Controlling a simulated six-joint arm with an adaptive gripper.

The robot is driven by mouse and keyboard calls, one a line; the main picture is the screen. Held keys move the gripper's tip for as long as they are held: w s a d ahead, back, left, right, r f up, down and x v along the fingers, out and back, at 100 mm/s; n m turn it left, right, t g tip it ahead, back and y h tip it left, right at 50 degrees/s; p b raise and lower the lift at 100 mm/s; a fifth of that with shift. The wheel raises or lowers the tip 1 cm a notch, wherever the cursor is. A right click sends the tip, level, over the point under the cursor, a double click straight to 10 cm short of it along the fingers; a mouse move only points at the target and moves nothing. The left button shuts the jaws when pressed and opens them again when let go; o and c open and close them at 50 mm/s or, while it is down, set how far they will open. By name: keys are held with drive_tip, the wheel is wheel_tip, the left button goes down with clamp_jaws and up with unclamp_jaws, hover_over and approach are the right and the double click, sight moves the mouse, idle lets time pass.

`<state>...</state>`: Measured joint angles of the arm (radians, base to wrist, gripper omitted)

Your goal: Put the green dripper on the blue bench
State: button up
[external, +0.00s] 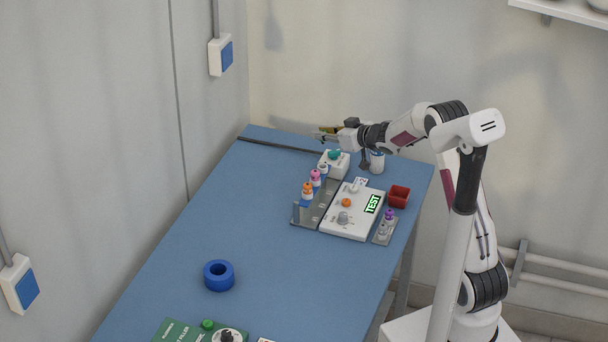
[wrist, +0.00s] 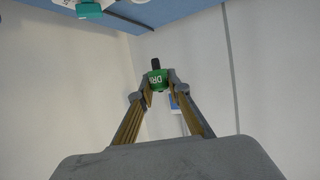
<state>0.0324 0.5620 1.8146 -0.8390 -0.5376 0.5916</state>
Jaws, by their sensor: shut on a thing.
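My gripper (external: 320,134) is held out level above the far end of the blue bench (external: 170,255), pointing left. In the wrist view my gripper (wrist: 158,88) is shut on the green dripper (wrist: 155,80), which has white lettering and a dark tip. The dripper is clear of the bench, whose surface (wrist: 190,8) shows along the top of that view. In the external view the dripper is too small to make out at the fingertips.
A white box with a teal knob (external: 334,154) stands below my gripper. Nearby are a rack of small bottles (external: 307,212), a white tester (external: 350,222) and a red bin (external: 398,197). A blue ring (external: 219,275) lies nearer. The bench's left middle is clear.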

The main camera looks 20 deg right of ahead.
drive_tip(key=shift+r, duration=0.1)
drive_tip(key=shift+r, duration=0.65)
wheel_tip(320, 180, up, 4)
drive_tip(key=shift+f, duration=0.2)
drive_tip(key=s+a+n+g+y, duration=0.4)
drive_tip(key=s+a, duration=0.2)
drive_tip(key=s, duration=0.3)
drive_tip(key=s+a+n+g+y, duration=0.3)
drive_tip(key=s+a+n, duration=0.2)
drive_tip(key=s+a, duration=0.3)
wheel_tip(320, 180, down, 14)
drive_tip(key=s+d, duration=0.1)
drive_tip(key=s, duration=0.1)
drive_tip(key=shift+d, duration=0.15)
drive_tip(key=shift+s+f, duration=0.1)
drive_tip(key=shift+f, duration=0.05)
drive_tip(key=shift+f, duration=3)
